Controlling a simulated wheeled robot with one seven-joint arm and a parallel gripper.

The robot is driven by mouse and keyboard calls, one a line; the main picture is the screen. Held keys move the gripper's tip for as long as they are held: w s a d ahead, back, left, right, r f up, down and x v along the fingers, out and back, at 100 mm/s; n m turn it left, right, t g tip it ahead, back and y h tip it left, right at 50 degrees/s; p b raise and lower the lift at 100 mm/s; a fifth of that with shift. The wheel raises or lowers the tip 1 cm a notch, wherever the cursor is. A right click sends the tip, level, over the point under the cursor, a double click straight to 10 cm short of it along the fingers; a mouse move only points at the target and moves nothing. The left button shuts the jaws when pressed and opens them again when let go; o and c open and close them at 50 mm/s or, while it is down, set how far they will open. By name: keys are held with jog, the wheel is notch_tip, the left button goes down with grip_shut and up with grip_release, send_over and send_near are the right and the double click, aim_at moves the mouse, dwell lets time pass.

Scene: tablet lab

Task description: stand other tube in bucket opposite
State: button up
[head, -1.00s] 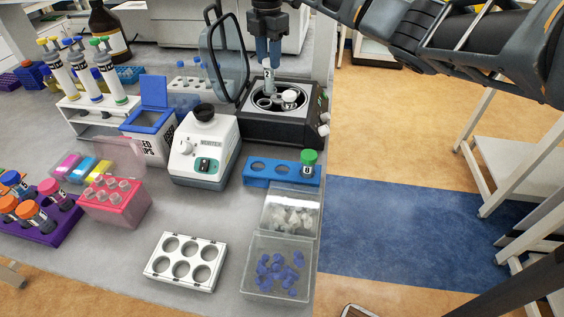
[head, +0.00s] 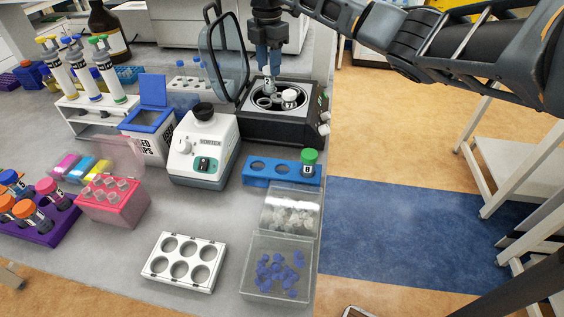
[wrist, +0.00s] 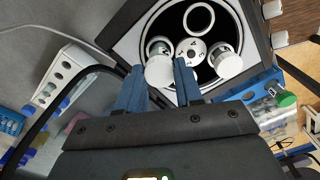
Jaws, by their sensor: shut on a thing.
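My gripper (head: 268,68) is shut on a white-capped tube (head: 268,85) labelled 2, held upright over the open centrifuge (head: 283,128). In the wrist view the held tube's white cap (wrist: 159,72) sits between the blue fingertips. The tube is over the left bucket (wrist: 159,46) of the rotor; I cannot tell how far its lower end is inside. The other white-capped tube (head: 289,96) stands in the bucket across the hub (wrist: 192,51); its cap (wrist: 229,65) shows at right in the wrist view. Another bucket ring (wrist: 199,19) is empty.
The raised centrifuge lid (head: 224,60) stands left of the rotor. A blue rack (head: 260,174) in front holds a green-capped tube (head: 308,161). A vortex mixer (head: 203,150) stands at left. Clear boxes and a white empty rack (head: 184,262) lie nearer.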

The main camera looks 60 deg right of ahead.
jog(key=shift+f+b, duration=0.3)
jog(key=shift+f, duration=0.45)
jog(key=shift+f, duration=0.3)
jog(key=shift+f, duration=0.25)
jog(key=o, duration=0.9)
jog(key=shift+r+b, duration=0.9)
jog(key=shift+r, duration=3)
